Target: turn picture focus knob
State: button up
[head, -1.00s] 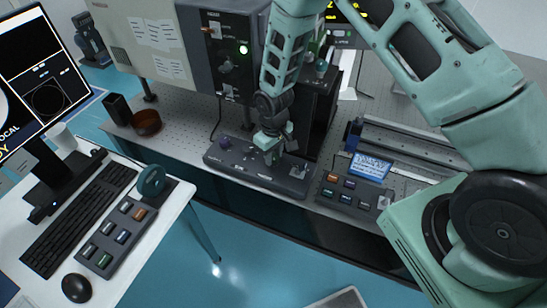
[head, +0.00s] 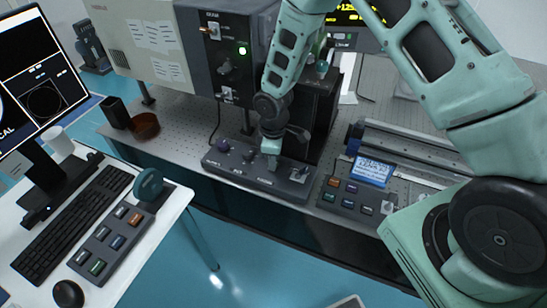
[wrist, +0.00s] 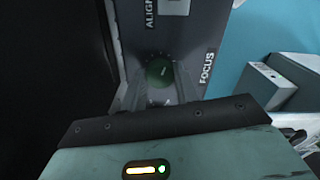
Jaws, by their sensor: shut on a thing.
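The dark control panel (head: 215,161) lies along the front edge of the optical table. My gripper (head: 271,147) points down onto it, right of the purple knob (head: 224,145). In the wrist view, the round dark green knob (wrist: 159,71) sits between my two fingers, beside the printed word FOCUS. My gripper (wrist: 158,84) is shut on this knob, with a finger on each side. A light mark shows on the knob's top. In the head view, my gripper hides the knob.
A grey instrument with a dark front (head: 228,60) stands behind the panel. A button box (head: 352,194) and a blue display (head: 372,171) are to the right. A white desk at left holds a monitor, keyboard (head: 72,212), mouse and another button box (head: 110,238).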

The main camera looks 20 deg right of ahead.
dwell(0.4)
jog(key=o, duration=1)
jog(key=shift+c, duration=0.2)
jog(key=shift+r, duration=0.1)
notch_tip(320, 180, up, 17)
jog(key=b, duration=0.2)
jog(key=shift+r+b, duration=0.15)
jog(key=shift+b, duration=0.15)
jog(key=s+a+r+m, duration=0.1)
jog(key=s+a+r, duration=0.1)
jog(key=s, duration=0.7)
jog(key=s+a+r+m, duration=0.1)
jog(key=s+a+r, duration=0.1)
jog(key=s, duration=0.7)
jog(key=s+a+r+m, duration=0.2)
jog(key=s+r, duration=0.1)
jog(key=s, duration=0.6)
jog(key=shift+s+a+r+y, duration=0.15)
jog(key=shift+a+r+y, duration=0.05)
jog(key=shift+a+y, duration=0.1)
